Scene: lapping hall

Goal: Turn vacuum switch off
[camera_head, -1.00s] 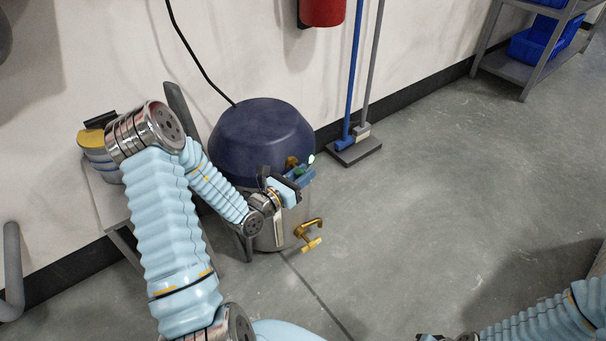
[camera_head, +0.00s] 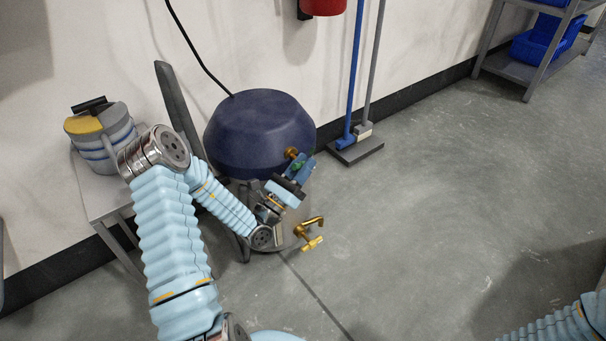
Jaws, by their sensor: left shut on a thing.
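The vacuum (camera_head: 258,130) stands by the wall, with a dark blue domed top on a metal drum. Brass fittings show on its front: a small knob (camera_head: 291,153) just under the dome and a tap (camera_head: 309,235) low down. My left gripper (camera_head: 299,171) is at the upper front of the drum, below the dome's right edge. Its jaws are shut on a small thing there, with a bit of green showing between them. The gripper hides most of that part, so the switch cannot be made out clearly. My right gripper is out of view; only my right arm shows at bottom right.
A grey stand (camera_head: 92,194) holding a striped canister (camera_head: 101,136) is left of the vacuum. A blue-handled broom (camera_head: 357,148) leans on the wall to the right. A shelf with blue bins (camera_head: 540,50) stands far right. The floor between is clear.

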